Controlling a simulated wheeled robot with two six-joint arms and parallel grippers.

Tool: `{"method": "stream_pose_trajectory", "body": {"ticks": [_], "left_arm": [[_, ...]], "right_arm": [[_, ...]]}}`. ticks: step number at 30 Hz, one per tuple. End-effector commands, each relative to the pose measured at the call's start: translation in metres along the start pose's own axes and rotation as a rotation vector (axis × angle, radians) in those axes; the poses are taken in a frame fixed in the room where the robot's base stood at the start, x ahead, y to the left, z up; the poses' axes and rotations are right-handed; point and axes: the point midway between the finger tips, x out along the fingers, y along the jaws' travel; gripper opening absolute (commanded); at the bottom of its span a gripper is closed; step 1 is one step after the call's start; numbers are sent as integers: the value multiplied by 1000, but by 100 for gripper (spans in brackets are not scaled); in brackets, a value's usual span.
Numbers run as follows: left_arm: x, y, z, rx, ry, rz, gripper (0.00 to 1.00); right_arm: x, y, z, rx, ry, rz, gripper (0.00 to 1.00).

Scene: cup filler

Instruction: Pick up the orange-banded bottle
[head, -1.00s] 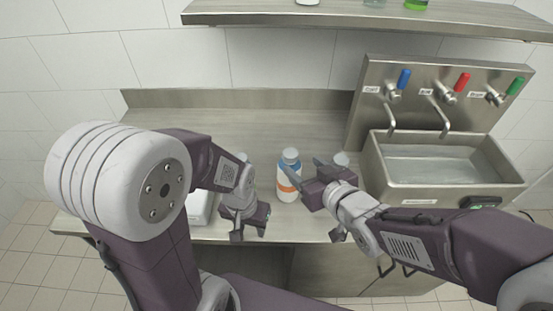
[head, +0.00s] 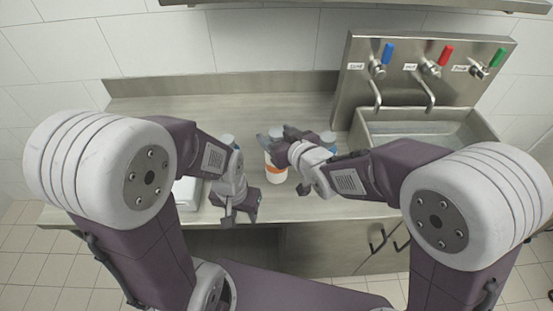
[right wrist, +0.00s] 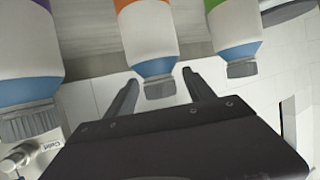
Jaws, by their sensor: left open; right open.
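The orange-banded bottle (head: 277,178) stands upright on the steel counter in the head view, its upper part partly hidden by my right gripper (head: 276,141). In the right wrist view the orange-banded bottle (right wrist: 149,35) is in the middle, seen cap-down. There my right gripper (right wrist: 160,90) is open, its fingers on either side of the bottle's grey cap; contact cannot be told. My left gripper (head: 240,213) is open and empty, lower left of the bottle near the counter's front edge.
A purple-banded bottle (right wrist: 25,50) and a green-banded bottle (right wrist: 233,25) flank it closely. A white box (head: 187,193) lies left on the counter (head: 150,110). A sink (head: 420,125) with three coloured taps is at right. The counter's back left is clear.

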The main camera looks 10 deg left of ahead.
Motion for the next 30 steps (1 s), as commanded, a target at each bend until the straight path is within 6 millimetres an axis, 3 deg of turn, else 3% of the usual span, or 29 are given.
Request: {"method": "stream_pose_trajectory", "body": {"ticks": [2, 3, 9, 30], "left_arm": [[0, 0, 0, 0, 0, 0, 42], [0, 0, 0, 0, 0, 0, 42], [0, 0, 0, 0, 0, 0, 42], [0, 0, 0, 0, 0, 0, 42]], "right_arm": [[0, 0, 0, 0, 0, 0, 62], [0, 0, 0, 0, 0, 0, 57], [-1, 0, 0, 0, 0, 0, 1], [-1, 0, 0, 0, 1, 0, 0]]}}
